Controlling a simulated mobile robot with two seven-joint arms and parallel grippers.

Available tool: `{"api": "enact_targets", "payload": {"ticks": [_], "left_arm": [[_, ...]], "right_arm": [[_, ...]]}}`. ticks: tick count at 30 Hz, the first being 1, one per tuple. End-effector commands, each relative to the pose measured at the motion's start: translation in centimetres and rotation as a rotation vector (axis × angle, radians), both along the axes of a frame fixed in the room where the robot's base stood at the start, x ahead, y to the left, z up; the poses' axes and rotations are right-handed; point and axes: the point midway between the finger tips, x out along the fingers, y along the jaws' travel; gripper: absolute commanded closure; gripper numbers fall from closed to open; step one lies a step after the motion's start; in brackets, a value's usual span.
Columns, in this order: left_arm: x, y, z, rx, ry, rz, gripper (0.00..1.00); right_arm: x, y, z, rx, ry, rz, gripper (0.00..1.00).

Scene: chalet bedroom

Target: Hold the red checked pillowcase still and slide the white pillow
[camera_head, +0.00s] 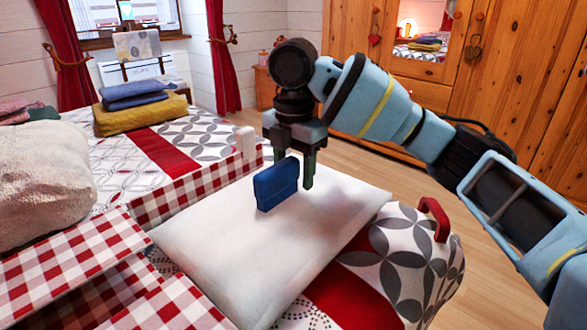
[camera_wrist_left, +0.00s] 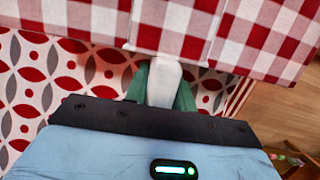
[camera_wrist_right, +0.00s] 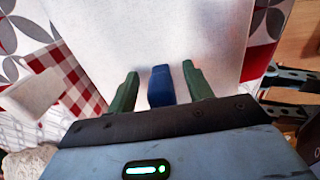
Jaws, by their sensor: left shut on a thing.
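The white pillow (camera_head: 270,245) lies flat on the bed, its left end close to the red checked pillowcase (camera_head: 85,245) at lower left. A blue tab (camera_head: 276,185) stands up from the pillow. My right gripper (camera_head: 297,178) points down over the pillow with its fingers apart. In the right wrist view the blue tab (camera_wrist_right: 161,86) is between the open fingers, with gaps on both sides. In the left wrist view my left gripper (camera_wrist_left: 164,88) is shut on a white tab (camera_wrist_left: 163,82) at the edge of the checked cloth (camera_wrist_left: 190,25). The left arm is outside the head view.
Another white tab (camera_head: 246,142) stands by the checked band behind the pillow. A red handle (camera_head: 435,218) is at the bed's right end. Folded yellow (camera_head: 140,115) and blue cloths lie farther back, and a fluffy pale cushion (camera_head: 40,185) at left. Wooden floor is clear at right.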

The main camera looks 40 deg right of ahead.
Motion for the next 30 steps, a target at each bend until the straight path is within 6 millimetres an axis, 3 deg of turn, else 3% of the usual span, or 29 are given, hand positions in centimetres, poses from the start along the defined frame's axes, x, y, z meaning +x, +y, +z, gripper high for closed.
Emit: {"api": "enact_targets", "payload": {"ticks": [11, 30], "left_arm": [[0.0, 0.0, 0.0, 0.0, 0.0, 0.0, 0.95], [0.0, 0.0, 0.0, 0.0, 0.0, 0.0, 0.95]], "right_arm": [[0.0, 0.0, 0.6, -0.001, 0.0, 0.001, 0.49], [0.0, 0.0, 8.1, -0.002, -0.003, -0.001, 0.49]]}}
